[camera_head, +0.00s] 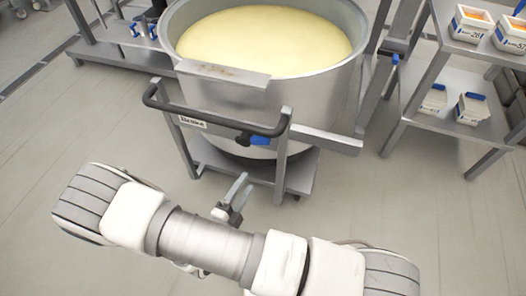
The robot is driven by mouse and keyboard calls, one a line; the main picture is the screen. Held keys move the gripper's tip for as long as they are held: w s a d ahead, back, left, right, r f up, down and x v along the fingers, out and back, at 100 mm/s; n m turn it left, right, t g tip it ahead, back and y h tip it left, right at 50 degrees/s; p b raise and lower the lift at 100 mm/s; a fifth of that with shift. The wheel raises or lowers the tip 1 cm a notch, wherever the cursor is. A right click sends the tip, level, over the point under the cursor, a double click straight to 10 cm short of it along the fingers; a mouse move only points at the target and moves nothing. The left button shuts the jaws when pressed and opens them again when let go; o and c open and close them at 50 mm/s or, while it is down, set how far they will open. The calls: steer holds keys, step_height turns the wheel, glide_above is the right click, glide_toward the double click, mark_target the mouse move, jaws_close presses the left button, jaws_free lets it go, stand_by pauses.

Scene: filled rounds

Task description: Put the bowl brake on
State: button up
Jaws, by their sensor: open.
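The bowl (310,105) is a large round steel vat, nearly full of a pale yellow mass (265,38). It stands on a wheeled steel frame (283,172) with a dark push handle (220,124) and a small label at the front. A blue-tipped black lever (260,140) sits low on the bowl's front, just under the handle; it may be the brake, but its setting cannot be told. My gripper (241,185) is open and empty, in front of the frame and below the lever, apart from both. My arm crosses the lower picture and hides the floor there.
A steel shelf unit (455,105) with several white tubs stands at the right. A steel frame with a low platform (125,55) stands at the back left. The floor (95,130) left of the bowl and at lower right is clear.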

steer(key=a+n+t+y, duration=0.2)
steer(key=n, duration=0.1)
steer(key=b, duration=0.3)
glide_toward(259, 143)
steer(key=x, duration=0.9)
steer(key=shift+w, duration=0.15)
steer(key=shift+c, duration=0.3)
jaws_close()
stand_by(0.5)
